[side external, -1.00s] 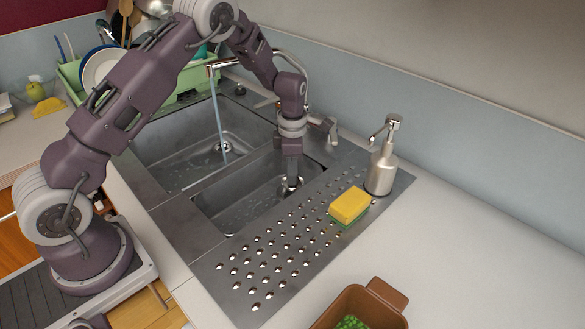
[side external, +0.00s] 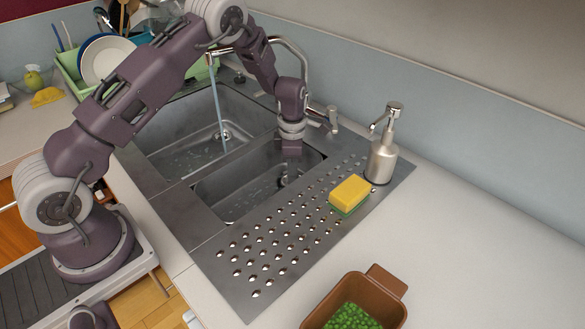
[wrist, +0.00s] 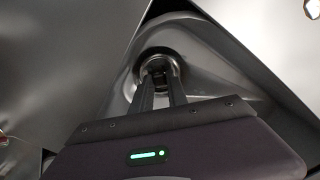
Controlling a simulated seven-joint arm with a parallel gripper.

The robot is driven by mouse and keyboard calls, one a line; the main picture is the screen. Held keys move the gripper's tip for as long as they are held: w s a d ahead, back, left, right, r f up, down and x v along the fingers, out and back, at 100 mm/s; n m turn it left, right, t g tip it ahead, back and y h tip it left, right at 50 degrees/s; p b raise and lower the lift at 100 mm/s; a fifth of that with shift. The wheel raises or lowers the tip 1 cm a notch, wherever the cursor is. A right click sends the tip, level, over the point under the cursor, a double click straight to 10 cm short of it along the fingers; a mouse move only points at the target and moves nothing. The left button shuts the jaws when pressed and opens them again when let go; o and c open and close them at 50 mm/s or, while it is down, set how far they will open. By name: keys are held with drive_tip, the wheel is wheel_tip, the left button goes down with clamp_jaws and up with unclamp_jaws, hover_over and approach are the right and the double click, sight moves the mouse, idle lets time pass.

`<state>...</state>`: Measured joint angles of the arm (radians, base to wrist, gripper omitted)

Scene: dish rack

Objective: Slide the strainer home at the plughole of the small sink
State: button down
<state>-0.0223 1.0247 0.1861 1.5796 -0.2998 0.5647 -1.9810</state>
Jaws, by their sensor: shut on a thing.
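The small sink (side external: 235,205) is the near basin of the double sink. My gripper (side external: 287,172) points down into its far right end. In the wrist view my gripper (wrist: 159,76) has its two fingers close together, shut on the dark centre of the round metal strainer (wrist: 146,58). The strainer shows as a shiny ring around the fingertips, low in the basin. The plughole cannot be told apart from the strainer, so I cannot tell how deep it sits. In the side view the strainer is dark and mostly hidden at the fingertips.
A tap (side external: 290,45) runs water into the larger basin (side external: 185,150). To the right of the small sink are a perforated drainboard (side external: 240,262), a yellow-green sponge (side external: 349,193) and a soap dispenser (side external: 382,158). A brown tub (side external: 330,312) of green bits stands at the front.

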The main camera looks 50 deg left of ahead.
drive_tip(key=shift+f, duration=0.2)
idle(0.5)
drive_tip(key=c, duration=1.2)
unclamp_jaws()
wheel_tip(320, 180, up, 7)
drive_tip(key=shift+r, duration=0.1)
